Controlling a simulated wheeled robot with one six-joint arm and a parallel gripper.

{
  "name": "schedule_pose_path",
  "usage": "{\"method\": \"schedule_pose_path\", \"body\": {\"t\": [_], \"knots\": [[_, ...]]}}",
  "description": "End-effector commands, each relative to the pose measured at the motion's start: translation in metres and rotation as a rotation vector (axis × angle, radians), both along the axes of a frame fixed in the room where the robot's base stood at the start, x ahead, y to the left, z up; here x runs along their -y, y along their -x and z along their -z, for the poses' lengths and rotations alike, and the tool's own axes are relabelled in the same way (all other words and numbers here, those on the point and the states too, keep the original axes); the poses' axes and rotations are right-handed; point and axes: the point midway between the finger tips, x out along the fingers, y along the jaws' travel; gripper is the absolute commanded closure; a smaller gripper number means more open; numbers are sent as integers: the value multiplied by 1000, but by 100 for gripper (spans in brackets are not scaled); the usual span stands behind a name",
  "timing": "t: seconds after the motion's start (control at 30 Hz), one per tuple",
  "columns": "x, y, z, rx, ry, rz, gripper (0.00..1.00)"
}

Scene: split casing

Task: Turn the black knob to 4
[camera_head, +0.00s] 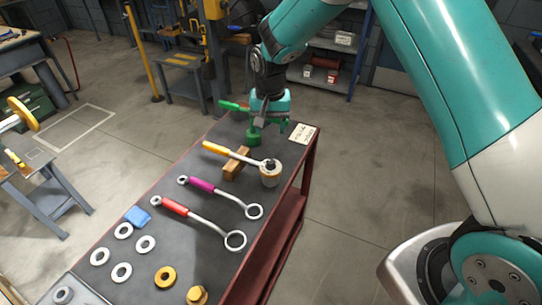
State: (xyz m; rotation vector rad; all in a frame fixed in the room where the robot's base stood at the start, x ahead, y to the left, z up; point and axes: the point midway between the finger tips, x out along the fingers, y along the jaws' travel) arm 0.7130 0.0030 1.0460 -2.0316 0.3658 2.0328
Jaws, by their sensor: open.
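I cannot make out a black knob or any numbered dial in the head view. My gripper (262,122) is at the far end of the dark-topped bench (205,228), pointing down and open. It is close to a green post (253,138) and a green-handled tool (233,105). The gripper hides part of both, and I cannot tell whether it touches them. A white card with dark writing (302,133) lies to the right of the gripper; its writing is too small to read.
A yellow-handled wrench (216,148) rests on a wooden block (236,163), its ring end at a tan cylinder (270,176). Purple-handled (203,185) and red-handled (176,207) wrenches lie nearer. Several pale rings, a blue cloth (137,216) and brass pieces (166,277) occupy the near end.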

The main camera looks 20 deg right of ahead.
Motion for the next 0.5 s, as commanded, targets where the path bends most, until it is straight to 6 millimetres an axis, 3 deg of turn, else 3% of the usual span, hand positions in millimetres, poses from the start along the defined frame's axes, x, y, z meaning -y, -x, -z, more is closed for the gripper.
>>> {"method": "schedule_pose_path", "body": {"t": [0.3,0.5], "knots": [[1,2,72,-6,1,-1,47],[0,1,107,-3,0,-2,47]]}}
